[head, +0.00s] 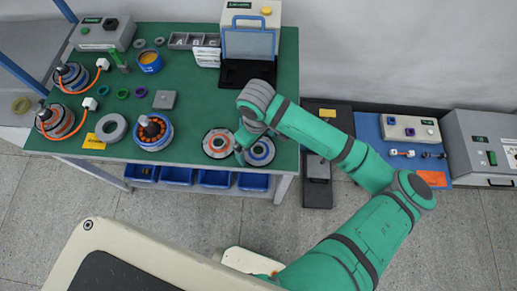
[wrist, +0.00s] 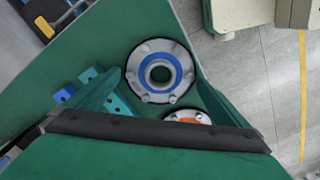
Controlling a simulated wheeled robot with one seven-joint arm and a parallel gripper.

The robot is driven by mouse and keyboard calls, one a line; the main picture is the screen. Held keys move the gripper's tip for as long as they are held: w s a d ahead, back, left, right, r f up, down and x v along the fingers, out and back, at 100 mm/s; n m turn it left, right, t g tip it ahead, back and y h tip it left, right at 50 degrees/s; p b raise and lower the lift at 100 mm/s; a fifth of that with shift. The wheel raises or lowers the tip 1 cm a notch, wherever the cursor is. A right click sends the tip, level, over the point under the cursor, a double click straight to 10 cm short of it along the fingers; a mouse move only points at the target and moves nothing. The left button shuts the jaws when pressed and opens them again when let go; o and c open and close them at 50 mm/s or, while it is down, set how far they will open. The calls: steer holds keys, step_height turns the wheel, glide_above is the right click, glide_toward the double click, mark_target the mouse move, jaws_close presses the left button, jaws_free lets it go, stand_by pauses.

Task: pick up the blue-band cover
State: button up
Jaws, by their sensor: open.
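The blue-band cover (head: 267,154) is a round grey flanged disc with a blue ring and a central hole. It lies flat on the green table near its front right corner. In the wrist view the cover (wrist: 146,84) lies whole beyond and between my fingers. My gripper (head: 242,150) is open and empty, above the table beside the blue-band cover, partly hiding its left edge in the head view. In the wrist view my gripper (wrist: 158,82) has one finger either side of the cover; no contact is visible. The orange-band cover (head: 210,151) lies just left of the blue one.
The green table (head: 190,95) also holds a blue motor housing (head: 158,141), a grey ring (head: 111,128), a yellow label (head: 93,142) and a black tray (head: 235,73). Blue bins (head: 215,179) hang below the front edge. A blue-topped bench (head: 369,128) stands to the right.

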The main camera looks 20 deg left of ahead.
steer(key=shift+f, duration=0.1)
steer(key=c, duration=1.1)
